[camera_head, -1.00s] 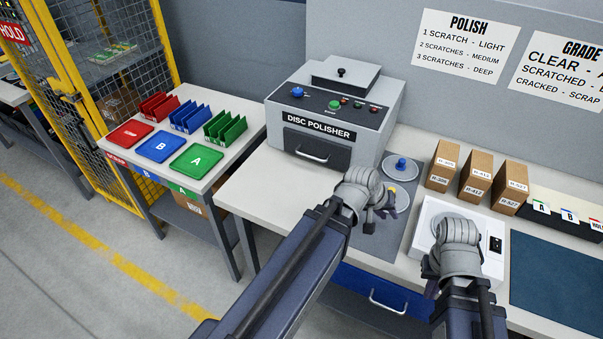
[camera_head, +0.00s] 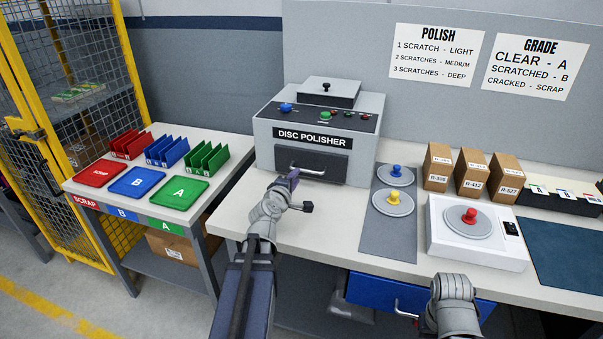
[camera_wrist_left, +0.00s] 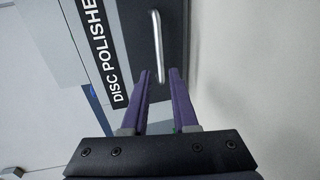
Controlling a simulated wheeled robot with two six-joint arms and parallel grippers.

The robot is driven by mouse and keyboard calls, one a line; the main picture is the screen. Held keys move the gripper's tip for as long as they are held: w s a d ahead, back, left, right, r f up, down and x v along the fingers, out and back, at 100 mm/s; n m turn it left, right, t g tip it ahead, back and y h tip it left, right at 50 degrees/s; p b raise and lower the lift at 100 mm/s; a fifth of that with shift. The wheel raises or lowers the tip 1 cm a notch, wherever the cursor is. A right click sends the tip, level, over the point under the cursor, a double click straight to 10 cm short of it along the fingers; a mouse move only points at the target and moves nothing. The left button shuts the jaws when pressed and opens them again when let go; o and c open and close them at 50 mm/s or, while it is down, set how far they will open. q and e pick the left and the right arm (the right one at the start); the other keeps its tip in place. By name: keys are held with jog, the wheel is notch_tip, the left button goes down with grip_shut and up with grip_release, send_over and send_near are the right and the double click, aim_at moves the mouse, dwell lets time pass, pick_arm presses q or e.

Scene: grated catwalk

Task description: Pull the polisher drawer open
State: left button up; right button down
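The disc polisher (camera_head: 262,135) is a grey box on the bench, with knobs on top and a black name label. Its dark drawer front (camera_head: 335,165) sits flush in the face and looks closed. A silver bar handle (camera_head: 310,172) crosses the drawer front. My left gripper (camera_head: 298,190) is open, just in front of and below the handle. In the left wrist view, the two purple fingers (camera_wrist_left: 160,73) are apart and empty, with the handle (camera_wrist_left: 156,35) running ahead of their gap; contact cannot be told. My right arm's wrist is at the lower right; its fingers are hidden.
Lidded discs stand on a grey mat (camera_head: 375,235) right of the polisher, beside a white scale (camera_head: 470,258) with a red-knobbed disc. Small brown boxes (camera_head: 472,172) stand behind. A side table (camera_head: 105,205) with coloured trays is at left.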

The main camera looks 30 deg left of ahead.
aim_at(302, 170)
pick_arm(q)
jog(key=b+x, duration=0.1)
jog(key=x, duration=0.6)
jog(key=shift+d+f, duration=0.1)
grip_shut()
dwell(1.2)
